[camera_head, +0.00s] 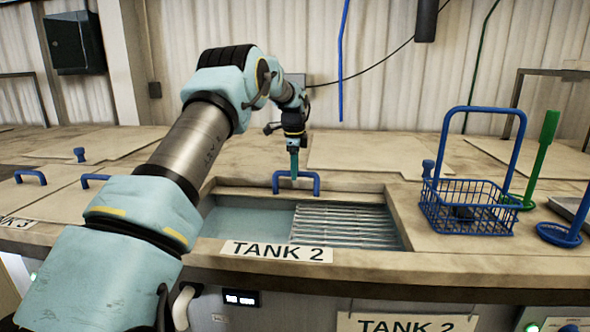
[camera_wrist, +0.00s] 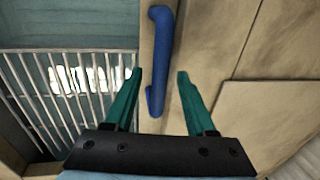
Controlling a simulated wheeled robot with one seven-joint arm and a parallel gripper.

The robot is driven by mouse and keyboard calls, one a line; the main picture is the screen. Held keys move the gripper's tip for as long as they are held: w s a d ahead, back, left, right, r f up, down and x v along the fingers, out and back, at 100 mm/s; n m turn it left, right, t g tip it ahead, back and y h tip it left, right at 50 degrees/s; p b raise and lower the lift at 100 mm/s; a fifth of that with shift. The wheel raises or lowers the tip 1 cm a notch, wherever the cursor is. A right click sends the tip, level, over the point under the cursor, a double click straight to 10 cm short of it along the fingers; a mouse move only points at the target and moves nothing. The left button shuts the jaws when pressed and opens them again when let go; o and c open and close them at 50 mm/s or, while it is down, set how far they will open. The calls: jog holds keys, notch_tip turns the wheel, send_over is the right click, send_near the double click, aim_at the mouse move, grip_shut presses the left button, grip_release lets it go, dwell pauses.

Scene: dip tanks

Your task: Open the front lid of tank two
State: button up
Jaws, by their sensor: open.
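Tank two, marked by a "TANK 2" label (camera_head: 276,251) on its front edge, has its front opening uncovered. Pale blue liquid (camera_head: 245,221) and a metal grate (camera_head: 345,225) show inside; the grate also shows in the wrist view (camera_wrist: 65,85). A blue lid handle (camera_head: 315,184) stands just behind the opening, on a narrow beige strip. My gripper (camera_head: 294,165) is above this handle, pointing down. In the wrist view my gripper (camera_wrist: 160,74) is open, with one green finger on each side of the handle (camera_wrist: 161,40); whether they touch it is unclear.
A blue wire basket (camera_head: 470,208) with a tall handle stands right of the opening. A green-handled tool (camera_head: 541,145) and a blue ring (camera_head: 558,235) are farther right. Other lids with blue handles (camera_head: 30,176) lie left. A flat back panel (camera_head: 350,152) lies behind the opening.

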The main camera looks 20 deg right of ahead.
notch_tip(320, 180, up, 10)
jog(key=s+b, duration=0.2)
jog(key=b, duration=0.1)
jog(key=shift+a+r, duration=0.25)
jog(key=shift+a, duration=0.15)
jog(key=s+a+f+n, duration=0.3)
jog(key=s+a+n, duration=0.3)
jog(key=a, duration=0.4)
jog(key=s+a+f+n, duration=0.4)
jog(key=s+a, duration=0.3)
jog(key=a, duration=0.3)
jog(key=s+a+f+n, duration=0.3)
jog(key=s+a+n, duration=0.4)
jog(key=a, duration=0.3)
jog(key=shift+s+a+f+n+t+y, duration=0.15)
jog(key=shift+s+f+n+t+y, duration=0.05)
jog(key=shift+s+n+t+y, duration=0.1)
jog(key=s+a+f+n+b, duration=0.1)
jog(key=s+a+f+n, duration=0.1)
jog(key=s, duration=0.3)
jog(key=s+a+f+n+g+b, duration=0.1)
jog(key=s+a+f+n, duration=0.1)
jog(key=s+f, duration=0.2)
jog(key=shift+s+a+f, duration=0.15)
jog(key=shift+s+a, duration=0.05)
jog(key=shift+s, duration=0.85)
